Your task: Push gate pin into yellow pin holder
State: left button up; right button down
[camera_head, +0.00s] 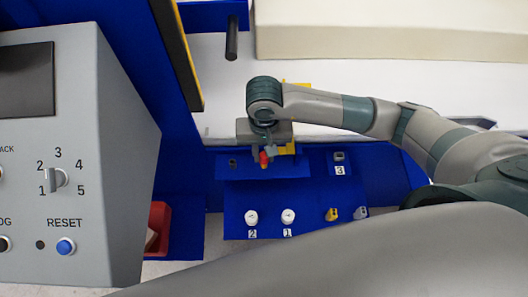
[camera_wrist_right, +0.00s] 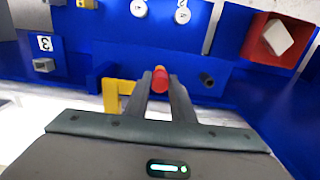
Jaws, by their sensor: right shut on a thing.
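The gate pin shows as a red-tipped piece (camera_head: 264,158) at my right gripper in the head view; its red end also shows in the right wrist view (camera_wrist_right: 160,80). My right gripper (camera_head: 267,149) is shut on it, with the red end between the fingertips. The yellow pin holder (camera_head: 290,148) is right beside the gripper, partly hidden by it. In the wrist view its yellow bracket (camera_wrist_right: 118,90) stands just left of the fingers. I cannot tell whether the pin touches the holder or how far it sits in it. My left gripper is not in view.
A blue panel (camera_head: 262,199) carries white knobs (camera_head: 251,217) and small yellow (camera_head: 332,214) and grey pieces. A dark socket (camera_head: 233,162) lies left of the gripper, a grey block marked 3 (camera_head: 339,157) right. A red bin (camera_head: 158,222) and a grey control console (camera_head: 110,160) stand left.

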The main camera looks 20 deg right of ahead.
aim_at(264, 155)
jog(key=shift+f, duration=0.2)
jog(key=c, duration=1.4)
grip_release()
jog(key=shift+c, duration=0.2)
jog(key=shift+r, duration=0.3)
jog(key=shift+r+p, duration=0.6)
jog(key=shift+r, duration=2.15)
